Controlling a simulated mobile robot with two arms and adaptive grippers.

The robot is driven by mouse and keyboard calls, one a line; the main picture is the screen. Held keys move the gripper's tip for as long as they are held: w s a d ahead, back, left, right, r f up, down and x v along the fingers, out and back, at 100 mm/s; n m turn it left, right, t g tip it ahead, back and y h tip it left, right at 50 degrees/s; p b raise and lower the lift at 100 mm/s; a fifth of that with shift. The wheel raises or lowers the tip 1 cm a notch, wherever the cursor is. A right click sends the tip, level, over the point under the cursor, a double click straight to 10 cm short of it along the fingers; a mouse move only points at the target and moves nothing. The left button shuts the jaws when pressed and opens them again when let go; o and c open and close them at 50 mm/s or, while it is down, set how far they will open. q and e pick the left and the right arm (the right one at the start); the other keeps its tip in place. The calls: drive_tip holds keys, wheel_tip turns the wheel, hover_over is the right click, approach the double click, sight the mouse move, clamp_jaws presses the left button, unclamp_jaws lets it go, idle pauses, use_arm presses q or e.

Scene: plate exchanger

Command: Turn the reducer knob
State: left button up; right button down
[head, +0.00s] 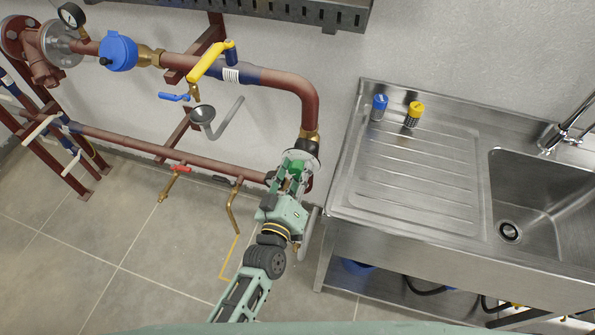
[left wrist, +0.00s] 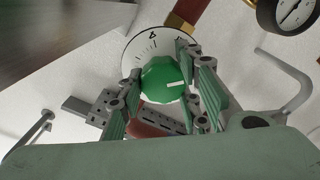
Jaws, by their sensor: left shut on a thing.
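The reducer knob (left wrist: 162,82) is green with a white pointer mark and sits on a round white dial with black marks (left wrist: 141,47) in the left wrist view. Its pointer mark faces right in that view. My left gripper (left wrist: 158,88) has its fingers on both sides of the knob and is shut on it. In the head view my left gripper (head: 292,175) is at the lower end of the red pipe (head: 310,105), below a brass fitting, and mostly hides the knob. My right gripper is in neither view.
A steel sink unit (head: 340,195) stands close to the right of my left gripper. It bears a blue-capped item (head: 379,107) and a yellow-capped one (head: 413,114). The tiled floor (head: 150,245) is clear at lower left.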

use_arm(q)
drive_tip(key=shift+s+d+f, duration=0.2)
drive_tip(key=shift+f, duration=0.15)
drive_tip(key=o, duration=1)
drive_tip(key=shift+o, duration=0.5)
drive_tip(key=shift+r, duration=0.2)
drive_tip(key=shift+w, duration=0.1)
drive_tip(key=v, duration=1.2)
drive_tip(key=shift+r, duration=0.1)
